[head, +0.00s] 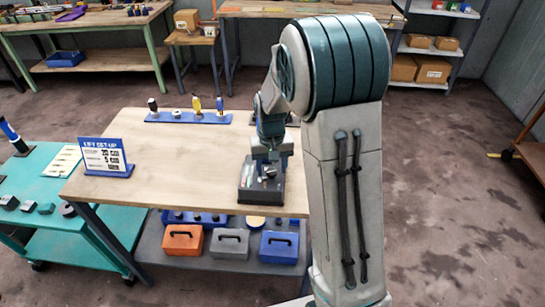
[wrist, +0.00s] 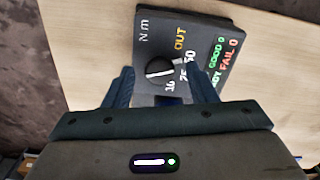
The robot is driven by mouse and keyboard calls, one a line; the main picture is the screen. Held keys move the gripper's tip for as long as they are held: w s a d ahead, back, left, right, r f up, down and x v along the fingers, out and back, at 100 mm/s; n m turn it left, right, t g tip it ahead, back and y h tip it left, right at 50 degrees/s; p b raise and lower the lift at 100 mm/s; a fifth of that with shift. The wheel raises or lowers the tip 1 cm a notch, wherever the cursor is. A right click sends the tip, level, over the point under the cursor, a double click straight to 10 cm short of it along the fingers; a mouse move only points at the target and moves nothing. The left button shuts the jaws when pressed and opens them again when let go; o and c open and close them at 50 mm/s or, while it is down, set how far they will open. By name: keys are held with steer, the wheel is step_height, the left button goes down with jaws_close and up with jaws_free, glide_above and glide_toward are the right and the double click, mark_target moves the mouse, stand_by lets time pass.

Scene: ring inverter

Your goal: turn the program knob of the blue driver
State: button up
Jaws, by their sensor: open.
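A dark control box (head: 262,190) sits near the front right of the wooden table. In the wrist view its face (wrist: 200,28) carries "N m", "OUT", number marks and a "GOOD 0 / FAIL 0" readout. A round black knob (wrist: 160,71) with a pale pointer line is on that face, and a small blue patch (wrist: 168,100) shows below it. My gripper (wrist: 159,76) is open, with one finger on each side of the knob. I cannot tell whether the fingers touch it. In the head view my gripper (head: 268,162) is over the box, and the knob is not clear there.
A blue rack (head: 188,118) with several upright tools stands along the table's back edge. A blue-and-white "LIFT SET-UP" sign (head: 105,156) stands at the left. The table's middle is clear. Orange, grey and blue cases sit on the shelf below. A teal cart (head: 95,213) stands left.

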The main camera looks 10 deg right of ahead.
mark_target(272, 171)
step_height(272, 171, up, 14)
steer(key=b, duration=0.1)
steer(key=shift+f, duration=0.2)
stand_by(0.3)
steer(key=s+n+t, duration=0.1)
steer(key=s+t, duration=0.2)
steer(key=s, duration=1.8)
steer(key=shift+s+d+f, duration=0.3)
steer(key=shift+s+f, duration=0.05)
steer(key=shift+f, duration=0.05)
